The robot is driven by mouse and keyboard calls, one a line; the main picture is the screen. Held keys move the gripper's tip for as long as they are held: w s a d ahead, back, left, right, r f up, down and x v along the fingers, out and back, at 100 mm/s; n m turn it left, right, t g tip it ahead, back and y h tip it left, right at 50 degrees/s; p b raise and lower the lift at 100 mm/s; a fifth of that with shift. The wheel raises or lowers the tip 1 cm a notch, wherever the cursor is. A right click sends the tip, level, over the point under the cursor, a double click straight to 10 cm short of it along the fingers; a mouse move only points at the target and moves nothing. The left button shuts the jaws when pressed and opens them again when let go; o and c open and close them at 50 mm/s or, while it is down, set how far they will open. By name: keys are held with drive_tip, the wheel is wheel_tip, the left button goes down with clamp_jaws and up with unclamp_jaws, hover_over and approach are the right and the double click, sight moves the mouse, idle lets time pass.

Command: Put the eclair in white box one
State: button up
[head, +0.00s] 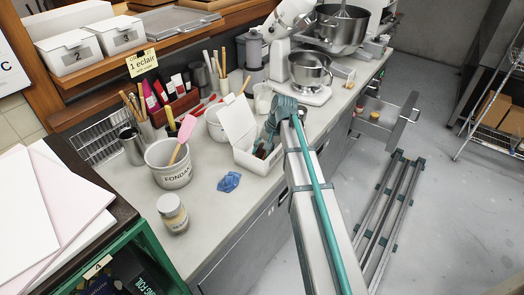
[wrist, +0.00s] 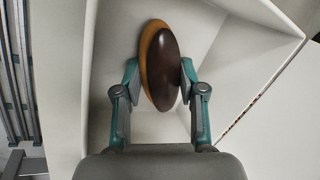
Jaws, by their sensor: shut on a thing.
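The eclair (wrist: 161,70), a golden oval with dark chocolate icing, sits between the two fingers of my gripper (wrist: 159,80) in the wrist view, and they are shut on it. Pale walls and floor of the open white box (wrist: 270,55) surround it there. In the head view my gripper (head: 263,150) reaches down into the open white box (head: 243,158), whose lid stands up at the back. The fingers and my arm mostly hide the eclair there. I cannot tell whether it touches the box floor. No number shows on this box.
Two closed white boxes stand on the shelf, one marked 2 (head: 78,56). A yellow sign (head: 142,62) reads 1 eclair. A fondant tub (head: 168,165), blue crumpled cloth (head: 229,182) and jar (head: 172,212) stand left of the open box. A mixer bowl (head: 310,68) stands behind. The front counter is clear.

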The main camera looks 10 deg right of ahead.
drive_tip(key=shift+f, duration=0.15)
drive_tip(key=o, duration=0.4)
drive_tip(key=b+v, duration=0.2)
drive_tip(key=v, duration=1)
